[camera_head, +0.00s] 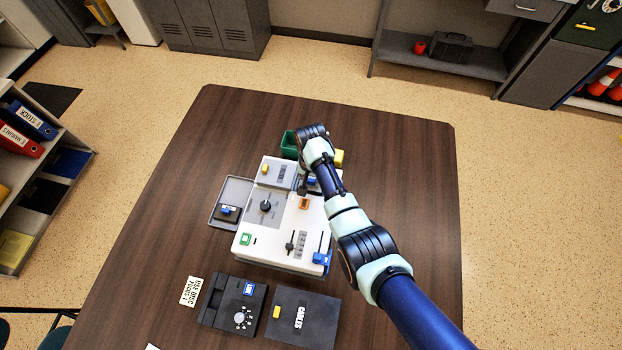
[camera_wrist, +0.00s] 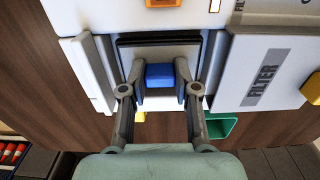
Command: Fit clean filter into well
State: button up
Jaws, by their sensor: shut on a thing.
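My gripper (camera_wrist: 161,82) is shut on the blue tab of the clean filter (camera_wrist: 160,76) in the wrist view. The filter's pale plate lies at the dark-edged well (camera_wrist: 121,44) in the white machine. I cannot tell how deep the plate sits, as the fingers cover part of it. In the head view my gripper (camera_head: 307,182) is over the machine's back right part, and the blue tab shows just beside it. A dark filter with a blue tab (camera_head: 228,212) lies on a grey tray (camera_head: 238,187) left of the machine.
The labelled cover (camera_wrist: 265,80) with a yellow knob lies open beside the well. A green bin (camera_head: 289,145) and a yellow object (camera_head: 338,158) stand behind the machine. Two dark boxes (camera_head: 232,303) (camera_head: 302,317) and a card (camera_head: 191,291) lie in front. The table's right side is clear.

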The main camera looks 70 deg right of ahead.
jog(key=o, duration=1.5)
jog(key=shift+r, duration=0.1)
notch_tip(320, 180, up, 8)
jog(key=p, duration=0.8)
jog(key=shift+w, duration=0.1)
